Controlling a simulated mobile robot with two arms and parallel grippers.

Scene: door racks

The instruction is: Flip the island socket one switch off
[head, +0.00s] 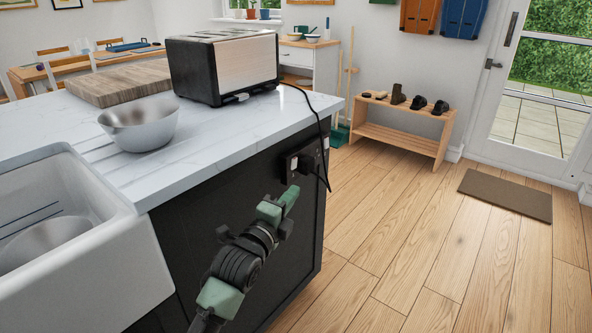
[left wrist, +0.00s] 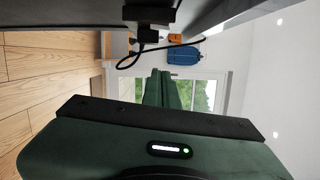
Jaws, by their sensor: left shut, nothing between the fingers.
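The island socket (head: 290,169) is a dark plate on the dark end panel of the island, just under the white countertop. A small pale patch shows on it, but I cannot tell the switch's position. A black plug with a cable (head: 329,172) sits at its right side. My left gripper (head: 291,194) is green and black, shut and empty, just below the socket and apart from it as far as I can tell. In the left wrist view, the shut green fingers (left wrist: 165,88) point ahead, and a black plug (left wrist: 148,36) is above them. My right gripper is out of view.
A toaster (head: 225,66), a metal bowl (head: 140,124) and a wooden board (head: 119,82) stand on the countertop (head: 205,135). A white sink (head: 95,265) is at left. A shoe bench (head: 400,125) stands behind.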

